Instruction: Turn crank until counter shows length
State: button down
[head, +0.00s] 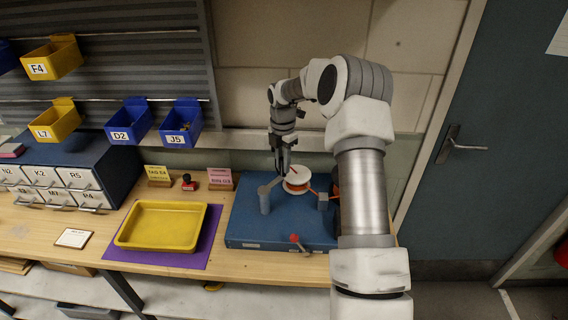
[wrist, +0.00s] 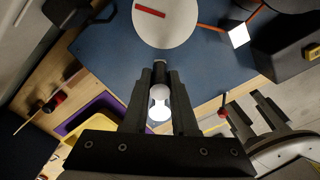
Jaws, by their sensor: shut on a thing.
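The blue bench unit (head: 275,230) stands on the right part of the wooden bench. It carries a white round disc or spool (head: 297,174) with orange wire; in the wrist view the disc (wrist: 180,32) shows a red mark. My gripper (head: 283,170) is over the unit at the disc's left edge. In the wrist view my gripper (wrist: 160,80) is shut on a crank knob (wrist: 159,93), pale and rounded, between its fingers. A small bright white face (wrist: 238,37) sits beside the orange wire; I cannot tell whether it is the counter, and no digits are readable.
A red-knobbed lever (head: 294,238) stands at the unit's front edge. A yellow tray (head: 125,241) lies on a purple mat (head: 212,227) to the left. Yellow (head: 158,173) and pink (head: 220,177) cards stand behind. Drawers (head: 45,177) and wall bins are further left.

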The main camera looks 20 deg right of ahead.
jog(key=c, duration=0.7)
grip_release()
notch_tip(320, 180, up, 17)
jog(key=b, duration=0.1)
jog(key=shift+r, duration=0.2)
